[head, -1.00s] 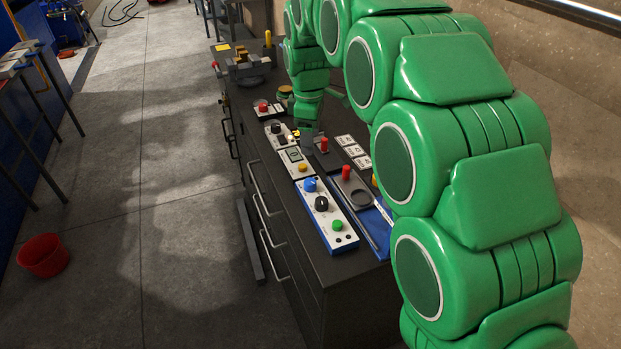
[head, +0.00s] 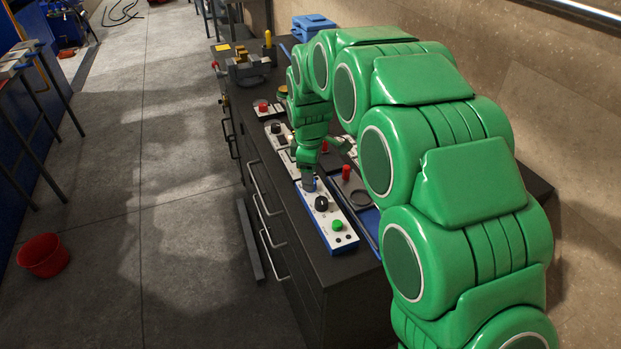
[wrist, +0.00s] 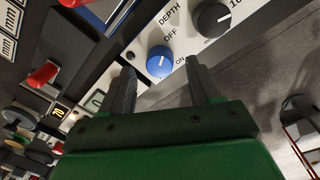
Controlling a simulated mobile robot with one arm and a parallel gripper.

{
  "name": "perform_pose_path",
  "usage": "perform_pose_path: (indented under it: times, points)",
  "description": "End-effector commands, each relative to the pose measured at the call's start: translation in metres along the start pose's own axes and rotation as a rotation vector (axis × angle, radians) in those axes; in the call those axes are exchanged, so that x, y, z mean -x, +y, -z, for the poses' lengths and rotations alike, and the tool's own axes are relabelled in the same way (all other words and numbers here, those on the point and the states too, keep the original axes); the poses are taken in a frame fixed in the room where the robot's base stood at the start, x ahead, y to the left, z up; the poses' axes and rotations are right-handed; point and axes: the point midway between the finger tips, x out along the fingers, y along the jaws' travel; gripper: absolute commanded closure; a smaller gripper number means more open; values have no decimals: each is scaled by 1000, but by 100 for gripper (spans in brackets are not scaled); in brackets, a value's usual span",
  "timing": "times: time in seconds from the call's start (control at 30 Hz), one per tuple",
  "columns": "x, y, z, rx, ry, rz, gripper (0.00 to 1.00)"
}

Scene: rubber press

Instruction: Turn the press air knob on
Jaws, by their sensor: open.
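The blue air knob (wrist: 160,61) sits on a white panel (wrist: 185,30) marked OFF and ON in the wrist view. Its white pointer mark lies between the two labels, and I cannot tell its exact setting. My gripper (wrist: 158,80) is open, with its two dark fingers either side of the knob's near side in the picture. I cannot tell whether either finger touches the knob. In the head view my gripper (head: 308,184) points down at the panel's far end and hides most of the blue knob.
A black depth dial (wrist: 211,19) is beside the knob. On the same panel a green button (head: 338,225) sits toward the near end. Red-handled controls (head: 346,172) stand to the right. A red bucket (head: 43,255) is on the floor.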

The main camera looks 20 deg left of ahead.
Motion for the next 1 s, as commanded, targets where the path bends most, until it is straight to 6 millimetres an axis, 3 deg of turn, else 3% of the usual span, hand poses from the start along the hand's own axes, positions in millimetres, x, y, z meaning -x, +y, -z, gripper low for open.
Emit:
perform_pose_path:
  times: [0.2, 0.47, 0.83, 1.0]
  points:
    - [-21, 0, 0, 0, -1, 2, 38]
    - [-23, 0, 0, 0, 0, 0, 38]
    - [-22, 0, 0, 0, 0, -1, 92]
    - [-23, 0, 0, -6, 0, 0, 94]
